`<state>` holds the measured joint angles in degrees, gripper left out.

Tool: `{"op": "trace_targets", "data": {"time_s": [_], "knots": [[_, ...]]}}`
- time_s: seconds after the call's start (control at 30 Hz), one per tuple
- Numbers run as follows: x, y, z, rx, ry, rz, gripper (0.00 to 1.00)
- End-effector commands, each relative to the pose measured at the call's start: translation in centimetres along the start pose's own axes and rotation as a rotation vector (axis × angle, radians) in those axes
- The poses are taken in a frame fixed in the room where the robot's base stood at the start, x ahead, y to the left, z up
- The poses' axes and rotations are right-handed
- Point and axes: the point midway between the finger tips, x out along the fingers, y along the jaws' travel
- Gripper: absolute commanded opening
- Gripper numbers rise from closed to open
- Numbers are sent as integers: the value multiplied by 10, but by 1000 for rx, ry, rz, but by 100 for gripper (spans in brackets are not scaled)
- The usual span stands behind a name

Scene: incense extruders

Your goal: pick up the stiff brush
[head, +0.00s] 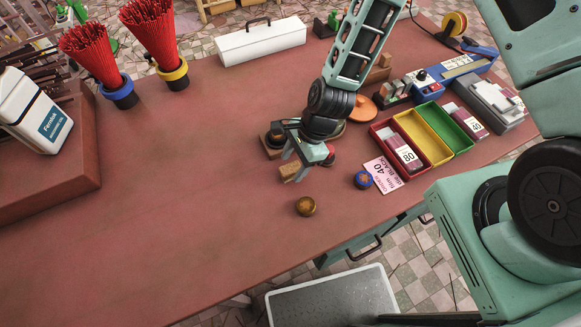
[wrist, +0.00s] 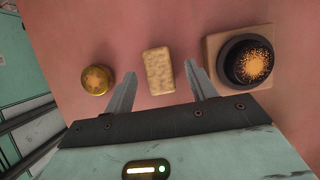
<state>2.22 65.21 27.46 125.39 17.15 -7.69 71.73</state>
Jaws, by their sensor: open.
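A small tan, speckled block (wrist: 158,71), which looks like the stiff brush, lies on the red-brown table. It also shows in the head view (head: 290,173), just below my gripper (head: 296,160). In the wrist view my gripper (wrist: 162,70) is open, with one finger to each side of the block. The fingers seem to be above it, with no clear contact; the right finger is close to its right side. I cannot make out bristles for certain.
A gold round piece (wrist: 96,80) lies left of the block; a black round piece (wrist: 247,62) on a wooden base (wrist: 210,50) stands right. In the head view, a blue round piece (head: 363,180), a card (head: 384,174) and coloured trays (head: 424,134) are to the right. The table's left middle is clear.

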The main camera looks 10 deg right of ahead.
Motion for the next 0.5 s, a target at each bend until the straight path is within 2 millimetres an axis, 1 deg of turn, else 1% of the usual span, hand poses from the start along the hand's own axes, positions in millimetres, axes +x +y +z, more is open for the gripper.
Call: {"op": "trace_targets", "data": {"time_s": [0.03,0.1,0.23,0.5], "knots": [[3,3,2,1,-1,4,56],[13,2,2,0,-1,2,56],[23,1,1,1,-1,1,56],[26,1,0,0,0,0,56]]}}
